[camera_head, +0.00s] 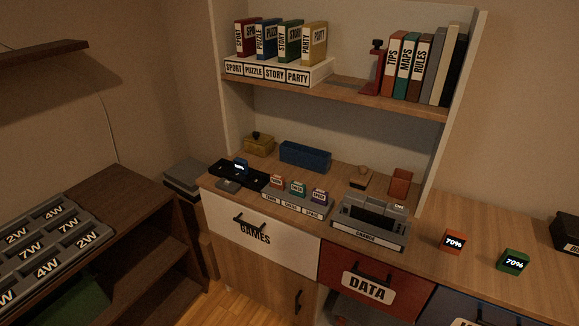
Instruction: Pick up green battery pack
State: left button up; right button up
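The green battery pack (513,262) is a small green block with a dark face reading "70%". It stands upright on the wooden counter (470,222) at the right, apart from other things. An orange pack (453,241), also reading "70%", stands to its left. Neither of my grippers shows in the head view, so their state cannot be seen.
A grey charger dock (368,222) stands left of the packs. Several small coloured items sit on a grey holder (298,203). A black box (566,232) is at the right edge. A shelf (340,95) with books hangs above. Counter around the green pack is clear.

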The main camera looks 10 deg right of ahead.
aim_at(513, 262)
jog(key=z, duration=1.95)
